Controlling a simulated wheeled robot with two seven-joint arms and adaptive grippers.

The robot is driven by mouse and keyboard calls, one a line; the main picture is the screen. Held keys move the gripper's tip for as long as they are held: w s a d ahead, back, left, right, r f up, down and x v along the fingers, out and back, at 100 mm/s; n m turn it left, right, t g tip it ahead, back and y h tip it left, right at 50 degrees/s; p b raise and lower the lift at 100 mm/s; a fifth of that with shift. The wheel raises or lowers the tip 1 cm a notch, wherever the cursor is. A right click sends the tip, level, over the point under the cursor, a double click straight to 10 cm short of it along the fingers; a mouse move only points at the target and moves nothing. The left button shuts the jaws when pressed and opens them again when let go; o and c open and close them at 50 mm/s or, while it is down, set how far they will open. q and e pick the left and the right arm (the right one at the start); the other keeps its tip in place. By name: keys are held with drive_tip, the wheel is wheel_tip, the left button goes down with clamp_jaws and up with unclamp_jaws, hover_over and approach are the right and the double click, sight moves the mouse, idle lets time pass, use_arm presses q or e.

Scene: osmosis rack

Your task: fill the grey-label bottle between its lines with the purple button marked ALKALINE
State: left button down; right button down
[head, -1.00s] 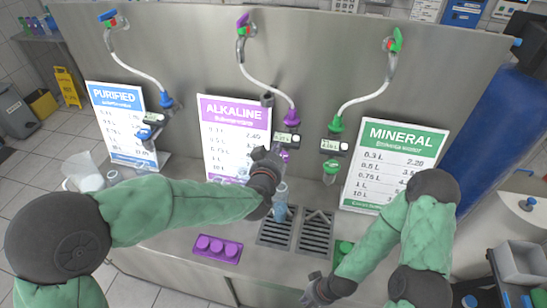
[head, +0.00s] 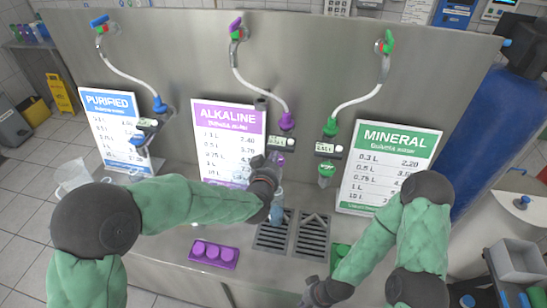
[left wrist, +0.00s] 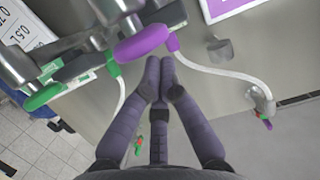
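A clear, bluish bottle (head: 277,214) stands upright below the purple nozzle (head: 287,121) of the ALKALINE station, over the drain grates. Its label is not readable. A purple pad with several round buttons (head: 213,254) lies on the counter to the lower left of the bottle. My left gripper (head: 268,165) is just left of the bottle, below the nozzle. In the left wrist view the fingers of my left gripper (left wrist: 161,64) come together at the tips, with nothing visible between them. My right gripper (head: 318,292) is low at the counter's front; its fingers are unclear.
The ALKALINE sign (head: 228,140) stands behind my left forearm. The MINERAL sign (head: 388,165) and green nozzle (head: 330,127) are to the right. Metal drain grates (head: 312,238) lie right of the bottle. A green pad (head: 341,254) is partly behind my right arm.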

use_arm(q)
drive_tip(key=shift+f+b, duration=0.75)
drive_tip(key=shift+f, duration=0.15)
idle(7.1)
